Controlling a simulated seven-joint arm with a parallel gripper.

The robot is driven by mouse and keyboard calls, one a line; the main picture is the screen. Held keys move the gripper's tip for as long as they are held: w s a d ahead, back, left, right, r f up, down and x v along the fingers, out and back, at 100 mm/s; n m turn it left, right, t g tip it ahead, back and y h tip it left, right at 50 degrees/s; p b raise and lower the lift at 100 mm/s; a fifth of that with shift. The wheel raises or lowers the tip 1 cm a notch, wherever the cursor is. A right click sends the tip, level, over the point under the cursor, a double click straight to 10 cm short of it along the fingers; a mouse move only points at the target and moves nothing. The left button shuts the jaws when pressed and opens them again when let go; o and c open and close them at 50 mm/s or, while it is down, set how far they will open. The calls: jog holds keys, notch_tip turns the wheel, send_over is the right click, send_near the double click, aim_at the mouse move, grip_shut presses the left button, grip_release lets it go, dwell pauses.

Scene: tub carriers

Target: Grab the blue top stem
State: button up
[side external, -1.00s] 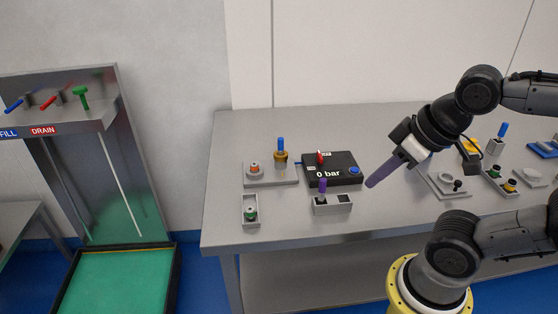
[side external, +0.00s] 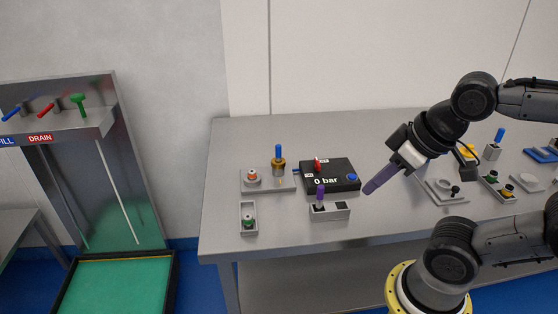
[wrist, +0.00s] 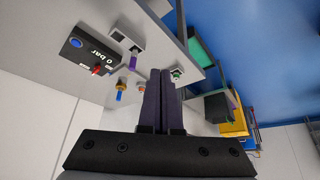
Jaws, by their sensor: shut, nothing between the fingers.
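A stem with a blue top (side external: 278,152) stands upright in a brass fitting (side external: 278,163) on the grey plate (side external: 284,186) at the left of the bench. The blue top also shows in the wrist view (wrist: 119,96), left of my fingers. My gripper (side external: 368,190) has long purple fingers, shut and empty. It hangs above the bench, angled down to the left, well right of the blue top and apart from it. In the wrist view my gripper (wrist: 160,72) shows its fingers together. A second blue-topped part (side external: 499,135) stands at the right of the bench.
The black "0 bar" box (side external: 331,177) with a red lever and blue button lies between my gripper and the brass fitting. A grey holder with a purple pin (side external: 330,211) and a small tray (side external: 248,218) sit in front. Bench space behind is clear.

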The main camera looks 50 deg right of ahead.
jog(key=o, duration=0.9)
jog(key=shift+c, duration=0.2)
